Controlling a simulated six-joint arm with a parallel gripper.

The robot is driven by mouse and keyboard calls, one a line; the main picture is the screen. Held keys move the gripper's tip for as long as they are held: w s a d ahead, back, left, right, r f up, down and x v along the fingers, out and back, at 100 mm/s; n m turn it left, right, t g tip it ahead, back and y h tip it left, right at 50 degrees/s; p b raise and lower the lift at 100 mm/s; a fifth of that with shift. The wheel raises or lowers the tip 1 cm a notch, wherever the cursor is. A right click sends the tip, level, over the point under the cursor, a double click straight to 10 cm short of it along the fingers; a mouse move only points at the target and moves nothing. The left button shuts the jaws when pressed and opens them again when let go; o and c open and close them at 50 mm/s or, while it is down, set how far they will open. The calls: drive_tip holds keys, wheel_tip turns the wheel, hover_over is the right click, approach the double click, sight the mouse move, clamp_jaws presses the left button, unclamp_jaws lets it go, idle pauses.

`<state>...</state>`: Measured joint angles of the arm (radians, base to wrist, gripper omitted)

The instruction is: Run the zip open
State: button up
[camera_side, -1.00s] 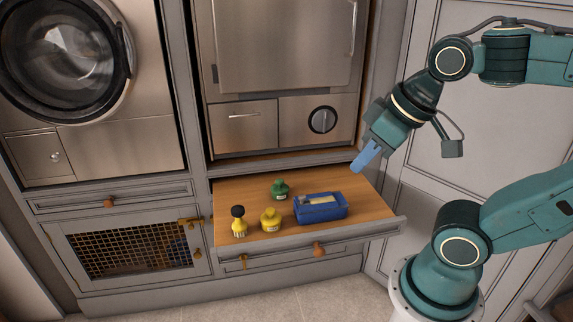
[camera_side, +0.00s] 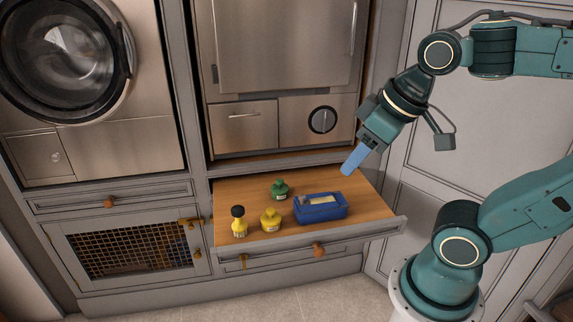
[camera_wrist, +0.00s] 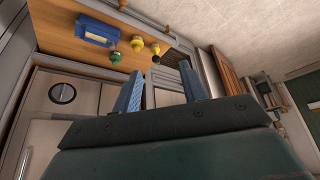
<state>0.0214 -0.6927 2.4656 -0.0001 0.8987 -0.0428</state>
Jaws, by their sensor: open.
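A blue case (camera_side: 321,208) with a pale strip on its top sits on the wooden pull-out board, to the right of the bottles. It also shows at the upper left of the wrist view (camera_wrist: 97,31). I cannot make out a zip or its pull at this size. My gripper (camera_side: 348,168) is above the back right of the board, up and to the right of the case, not touching it. In the wrist view its two blue fingers (camera_wrist: 161,92) stand apart with nothing between them.
A green bottle (camera_side: 280,190), a yellow bottle (camera_side: 271,219) and a yellow bottle with a dark cap (camera_side: 239,222) stand left of the case. The pull-out board (camera_side: 364,207) is clear at its right. Steel appliance fronts (camera_side: 243,124) rise behind.

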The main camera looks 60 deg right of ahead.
drive_tip(key=w+d+n+g, duration=0.15)
drive_tip(key=w+d, duration=0.25)
drive_tip(key=w, duration=0.5)
drive_tip(key=n+g, duration=0.4)
hover_over(302, 195)
wheel_tip(302, 195, down, 18)
drive_tip(key=shift+s+a+r, duration=0.1)
drive_tip(key=shift+r, duration=0.05)
wheel_tip(302, 195, down, 14)
drive_tip(key=shift+r, duration=0.15)
